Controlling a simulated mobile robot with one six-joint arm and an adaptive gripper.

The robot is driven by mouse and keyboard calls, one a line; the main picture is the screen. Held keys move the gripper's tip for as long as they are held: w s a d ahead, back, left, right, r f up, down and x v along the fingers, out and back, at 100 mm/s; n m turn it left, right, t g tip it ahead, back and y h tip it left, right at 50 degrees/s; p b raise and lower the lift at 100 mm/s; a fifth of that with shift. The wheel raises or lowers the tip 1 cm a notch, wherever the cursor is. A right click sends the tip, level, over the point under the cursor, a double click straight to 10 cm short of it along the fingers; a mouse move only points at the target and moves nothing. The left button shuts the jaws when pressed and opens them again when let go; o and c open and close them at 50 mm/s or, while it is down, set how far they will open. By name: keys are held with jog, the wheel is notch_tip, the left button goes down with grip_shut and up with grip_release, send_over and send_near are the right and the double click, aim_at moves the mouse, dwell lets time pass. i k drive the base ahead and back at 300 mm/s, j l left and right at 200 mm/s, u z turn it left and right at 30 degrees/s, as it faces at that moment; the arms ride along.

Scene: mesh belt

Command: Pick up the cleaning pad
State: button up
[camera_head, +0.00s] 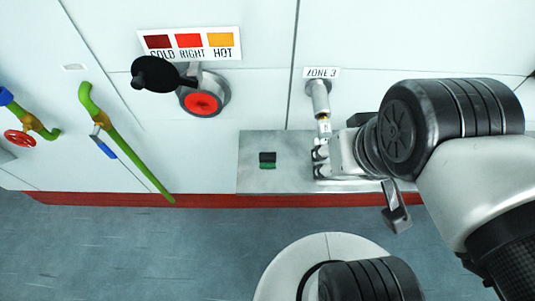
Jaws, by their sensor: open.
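A small block, dark on top with a green lower layer, lies on a grey metal shelf (290,182) and looks like the cleaning pad (267,160). My gripper (317,162) is over the same shelf, to the right of the pad, with its fingers pointing left. It is open, and a clear gap of bare shelf shows between its fingertips and the pad. Nothing shows between the fingers. My wrist and arm hide the right part of the shelf.
A metal fitting (318,97) under the ZONE 3 label (321,73) comes down close to my gripper. A black-handled fixture with a red disc (203,103) sticks out at upper left. Green pipes (130,150) run at left. The shelf left of the pad is clear.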

aim_at(266, 159)
jog(key=i+j+z, duration=0.1)
jog(key=j, duration=0.5)
jog(key=i+j+z, duration=0.1)
jog(key=j, duration=0.5)
jog(key=i+j+z, duration=0.1)
jog(key=j, duration=0.55)
